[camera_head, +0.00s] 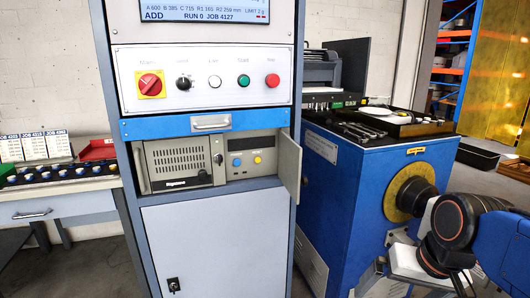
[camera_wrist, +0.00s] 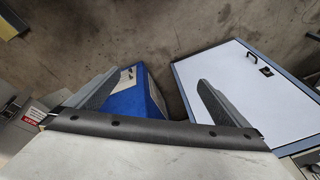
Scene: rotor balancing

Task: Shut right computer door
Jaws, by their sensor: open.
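The blue-grey cabinet (camera_head: 211,123) has a computer bay below its blue drawer. The right computer door (camera_head: 289,167) is a narrow beige panel at the bay's right edge, swung outward and standing open. A narrow panel (camera_head: 139,167) also stands out at the bay's left edge. My gripper (camera_wrist: 157,78) is open and empty in the wrist view, its fingers wide apart. In the head view my arm is at the lower right, apart from the door.
The cabinet's pale lower door (camera_head: 213,250) is closed; a pale panel with a black lock (camera_wrist: 240,85) shows in the wrist view. A blue machine (camera_head: 345,185) with a yellow-ringed hub stands right of the cabinet. A parts table (camera_head: 70,207) is left.

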